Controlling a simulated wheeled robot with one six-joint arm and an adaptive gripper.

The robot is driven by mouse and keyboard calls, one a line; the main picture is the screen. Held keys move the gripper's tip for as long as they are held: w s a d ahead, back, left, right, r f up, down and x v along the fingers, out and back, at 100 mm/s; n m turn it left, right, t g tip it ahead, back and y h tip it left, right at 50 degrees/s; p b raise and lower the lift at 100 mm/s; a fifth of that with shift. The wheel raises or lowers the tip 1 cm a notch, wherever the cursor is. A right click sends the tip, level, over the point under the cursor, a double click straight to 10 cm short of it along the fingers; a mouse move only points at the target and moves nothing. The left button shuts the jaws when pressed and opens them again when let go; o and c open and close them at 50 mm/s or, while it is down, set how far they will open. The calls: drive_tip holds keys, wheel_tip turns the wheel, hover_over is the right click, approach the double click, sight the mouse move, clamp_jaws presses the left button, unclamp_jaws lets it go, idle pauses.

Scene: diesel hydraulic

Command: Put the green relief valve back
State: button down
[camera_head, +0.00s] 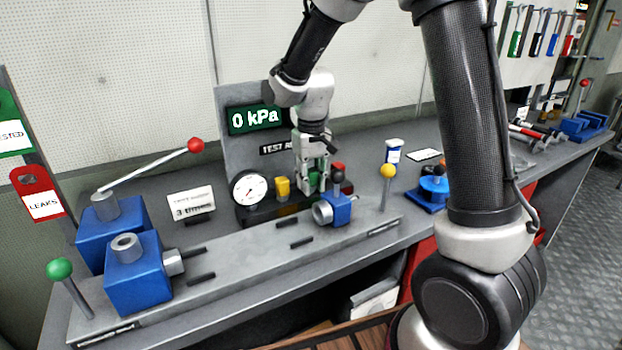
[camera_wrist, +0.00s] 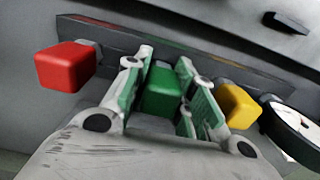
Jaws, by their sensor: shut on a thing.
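The green relief valve (camera_wrist: 161,90) is a green block between my gripper's two fingers in the wrist view. My gripper (camera_wrist: 164,76) is shut on it. In the head view my gripper (camera_head: 313,172) points down at the back of the bench, and a bit of the green valve (camera_head: 313,184) shows between the fingers. The valve is in line between the red block (camera_wrist: 66,67) and the yellow block (camera_wrist: 238,106), at the dark rack (camera_wrist: 113,37). I cannot tell whether it is fully seated there.
A pressure gauge (camera_head: 249,188) stands left of the yellow block, under a display reading 0 kPa (camera_head: 254,119). A blue fitting with a black knob (camera_head: 337,208) stands close in front of my gripper. A yellow-knobbed lever (camera_head: 387,172) stands to the right.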

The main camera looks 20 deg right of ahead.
drive_tip(key=c, duration=1.2)
unclamp_jaws()
wheel_tip(320, 180, up, 13)
drive_tip(key=shift+f, duration=0.1)
drive_tip(key=s+d+r+m+t, duration=0.15)
drive_tip(key=s+d+r, duration=0.35)
drive_tip(key=s+d, duration=0.5)
drive_tip(key=s+d+t, duration=0.1)
drive_tip(key=s, duration=0.3)
drive_tip(key=s+d+f+t, duration=0.1)
drive_tip(key=s+d, duration=0.1)
drive_tip(key=s, duration=0.3)
drive_tip(key=s+d+f+t, duration=0.1)
drive_tip(key=s+d, duration=0.1)
drive_tip(key=s, duration=0.3)
drive_tip(key=shift+f+m, duration=0.1)
drive_tip(key=shift+m, duration=0.25)
